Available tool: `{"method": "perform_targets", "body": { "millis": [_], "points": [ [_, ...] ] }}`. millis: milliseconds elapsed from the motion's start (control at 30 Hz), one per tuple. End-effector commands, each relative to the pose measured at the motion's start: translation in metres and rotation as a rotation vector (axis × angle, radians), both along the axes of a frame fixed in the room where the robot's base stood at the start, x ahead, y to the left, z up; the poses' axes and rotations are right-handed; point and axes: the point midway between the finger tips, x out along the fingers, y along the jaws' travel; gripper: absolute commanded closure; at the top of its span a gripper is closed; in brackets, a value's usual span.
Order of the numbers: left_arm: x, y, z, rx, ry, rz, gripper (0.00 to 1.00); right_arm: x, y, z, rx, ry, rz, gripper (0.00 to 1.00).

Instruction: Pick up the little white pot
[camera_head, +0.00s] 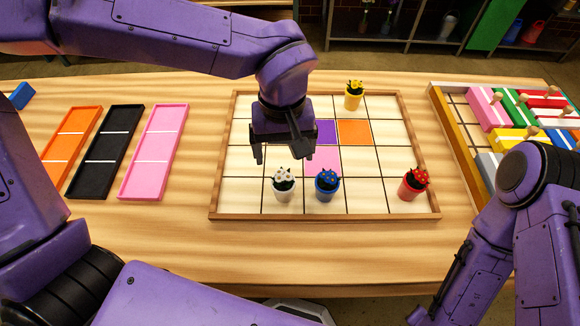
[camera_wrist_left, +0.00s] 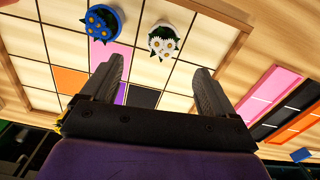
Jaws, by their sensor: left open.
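The little white pot (camera_head: 284,192) with white flowers stands upright on the tiled board (camera_head: 324,217), in its front row, left of the blue pot (camera_head: 327,189). In the left wrist view the white pot (camera_wrist_left: 168,38) is ahead of the fingertips, roughly between their lines. My left gripper (camera_head: 283,154) is open and empty, pointing down above the board, behind and above the white pot, not touching it. Its two fingers also show in the left wrist view (camera_wrist_left: 159,72). My right arm is at the lower right; its gripper is out of view.
A yellow pot (camera_head: 353,98) stands at the board's back and a red pot (camera_head: 411,187) at its front right. Orange (camera_head: 68,146), black (camera_head: 104,150) and pink (camera_head: 154,152) trays lie left. A rack of coloured blocks (camera_head: 463,145) is right. Wood in front of the board is clear.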

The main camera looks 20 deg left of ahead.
Motion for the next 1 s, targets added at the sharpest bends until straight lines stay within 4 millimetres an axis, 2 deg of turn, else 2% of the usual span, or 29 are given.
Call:
{"method": "perform_targets", "body": {
  "millis": [133, 333, 533, 633, 833, 1000],
  "points": [
    [-0.002, 0.0, -0.029, 0.003, 0.002, -0.003, 0.12, -0.001, 0.0, -0.001, 0.0, 0.001, 0.0, 0.57],
    [0.003, 0.001, -0.054, 0.003, 0.005, -0.003, 0.12, -0.001, 0.0, 0.001, 0.0, 0.002, 0.0, 0.57],
    [0.007, 0.003, -0.09, 0.003, 0.006, -0.002, 0.12, 0.0, 0.0, 0.003, 0.001, 0.001, 0.0, 0.57],
    [0.007, 0.003, -0.098, 0.002, 0.004, -0.001, 0.12, 0.0, 0.0, 0.003, 0.001, 0.001, 0.0, 0.57],
    [0.007, 0.003, -0.098, 0.0, 0.002, -0.001, 0.12, -0.001, 0.0, 0.003, 0.0, 0.001, 0.0, 0.57],
    [0.007, 0.003, -0.098, 0.0, 0.003, -0.001, 0.67, -0.001, 0.0, 0.003, 0.0, 0.001, 0.0, 0.57]
  ]
}}
